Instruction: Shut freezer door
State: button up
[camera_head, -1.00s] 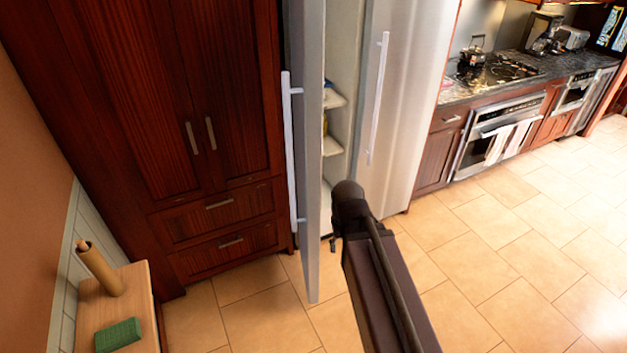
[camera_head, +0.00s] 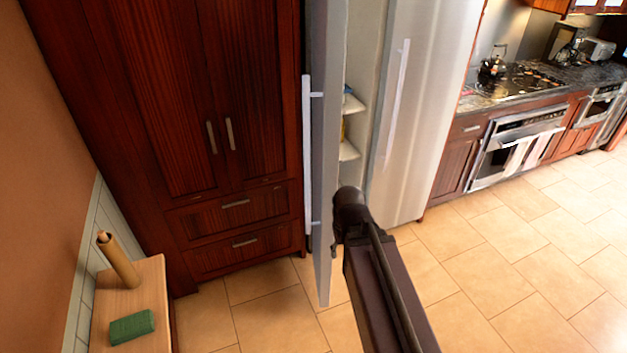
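The freezer door (camera_head: 326,180) is the tall grey left door of the fridge. It stands open, swung out toward me and seen nearly edge-on. Its long handle (camera_head: 307,150) is on its left side. Behind it the freezer's inside shows, with white shelves (camera_head: 350,150) and a few small items. My dark arm reaches up from the bottom to the door's lower right. My gripper (camera_head: 338,233) is mostly hidden by the arm's end; only a small dark part shows next to the door. I cannot tell whether it touches the door or is open.
The right fridge door (camera_head: 425,110) is shut. Dark wood cabinets (camera_head: 225,130) stand at left. A small wooden table (camera_head: 150,300) at bottom left holds a brown roll and a green block. An oven (camera_head: 515,150) and counter are at right. The tiled floor at right is clear.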

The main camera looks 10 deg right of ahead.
aim_at(329, 18)
jog(key=u, duration=0.05)
jog(key=i, duration=0.9)
jog(key=z, duration=0.05)
